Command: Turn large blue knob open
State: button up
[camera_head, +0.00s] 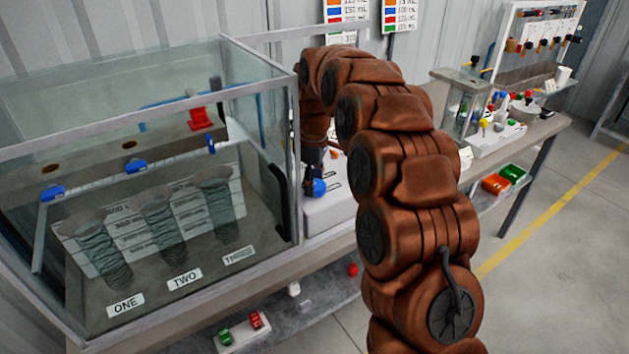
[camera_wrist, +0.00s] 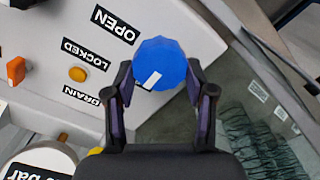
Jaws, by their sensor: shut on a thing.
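The large blue knob (camera_wrist: 159,63) is faceted and sits on a white panel (camera_wrist: 190,25) with the labels OPEN (camera_wrist: 115,25), LOCKED (camera_wrist: 85,54) and DRAIN (camera_wrist: 92,106). A white mark on the knob faces the lower side of the wrist view, slanting toward the left. My gripper (camera_wrist: 160,75) is shut on the knob, one dark finger on each side. In the head view the blue knob (camera_head: 319,187) shows just below the end of my arm, beside the glass tank. My gripper is mostly hidden there by the arm.
A glass tank (camera_head: 150,110) with coils marked ONE, TWO and THREE stands close on the left. An orange switch (camera_wrist: 16,70) and an orange round button (camera_wrist: 78,74) are on the panel.

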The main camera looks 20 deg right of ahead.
jog(key=c, duration=0.3)
jog(key=shift+c, duration=0.2)
jog(key=shift+m+b, duration=0.3)
jog(key=m+b, duration=0.2)
jog(key=shift+w+d+f+m, duration=0.1)
jog(key=shift+f+m, duration=0.1)
jog(key=shift+m, duration=0.2)
jog(key=m+b, duration=0.2)
jog(key=m, duration=0.3)
jog(key=shift+d+r, duration=0.1)
jog(key=m+b, duration=0.1)
jog(key=m, duration=0.3)
jog(key=shift+w+d+m+b, duration=0.1)
jog(key=shift+m+b, duration=0.25)
jog(key=shift+m, duration=0.05)
jog(key=m, duration=0.4)
jog(key=shift+d+r+m+b, duration=0.1)
jog(key=shift+r+m+b, duration=0.05)
jog(key=shift+m+b, duration=0.2)
